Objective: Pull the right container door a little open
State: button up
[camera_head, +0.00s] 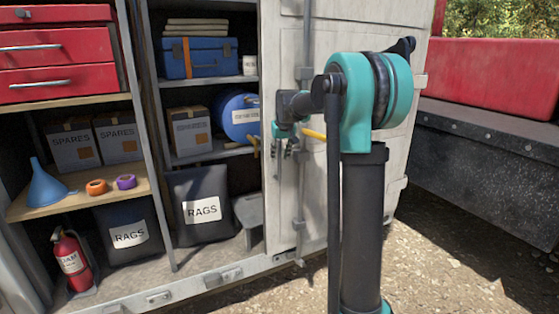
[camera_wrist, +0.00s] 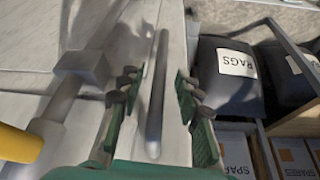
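The right container door (camera_head: 345,180) is a pale, worn metal panel at the right side of the shelved container. It also fills the left of the wrist view (camera_wrist: 30,35). A vertical rod (camera_head: 303,205) with brackets runs along it, and a yellow grip (camera_head: 314,134) sticks out near my gripper (camera_head: 284,134). In the wrist view my gripper (camera_wrist: 162,90) is open, its green-padded fingers on either side of a slim grey bar (camera_wrist: 157,95) near the door's edge. Gaps show between bar and fingers. My arm hides part of the door in the head view.
Left of the door, open shelves hold a blue toolbox (camera_head: 198,58), a blue drum (camera_head: 238,117), boxes and a black rags bag (camera_head: 203,205). A red and dark structure (camera_head: 490,130) stands at right. Bare gravel (camera_head: 440,255) lies in front.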

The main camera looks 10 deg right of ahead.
jog(key=shift+x, duration=1.35)
grip_shut()
